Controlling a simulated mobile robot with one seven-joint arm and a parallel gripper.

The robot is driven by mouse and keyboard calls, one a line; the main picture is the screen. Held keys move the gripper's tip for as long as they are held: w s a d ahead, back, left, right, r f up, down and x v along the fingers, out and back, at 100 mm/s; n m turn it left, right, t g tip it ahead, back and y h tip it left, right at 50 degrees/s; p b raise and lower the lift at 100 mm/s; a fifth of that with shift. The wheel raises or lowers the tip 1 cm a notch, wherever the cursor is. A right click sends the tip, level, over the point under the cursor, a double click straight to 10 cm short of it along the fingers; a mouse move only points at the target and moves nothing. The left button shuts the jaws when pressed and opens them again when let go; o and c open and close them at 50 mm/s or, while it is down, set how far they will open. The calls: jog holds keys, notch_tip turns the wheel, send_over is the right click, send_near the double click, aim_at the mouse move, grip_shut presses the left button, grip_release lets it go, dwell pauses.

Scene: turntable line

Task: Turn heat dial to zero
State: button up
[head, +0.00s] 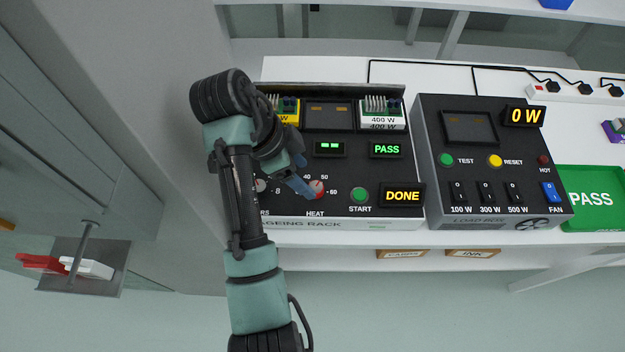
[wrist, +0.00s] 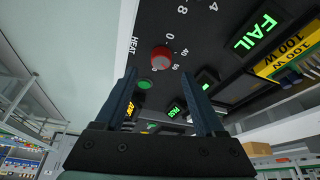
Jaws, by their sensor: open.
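The heat dial (head: 318,186) is a small round red knob on the dark front panel of the ageing rack (head: 340,222), above the word HEAT. Numbers such as 40, 50 and 60 ring it. In the wrist view the red dial (wrist: 161,59) shows just beyond and between my fingertips, with a 0 printed near it. I cannot tell which number it points at. My gripper (head: 303,187) is open, close beside the dial in the head view. Its two dark blue fingers (wrist: 157,76) stand apart with nothing between them; contact with the dial cannot be made out.
A green START button (head: 359,195) and a lit DONE display (head: 403,195) are right of the dial. A PASS display (head: 386,150) is lit above. The load box (head: 490,160) stands to the right, with a green PASS tray (head: 592,190) beyond. Another dial is partly hidden behind my arm.

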aim_at(316, 187)
jog(key=b+x, duration=0.1)
jog(key=x, duration=0.2)
jog(key=shift+f, duration=0.2)
jog(key=shift+x, duration=1)
grip_shut()
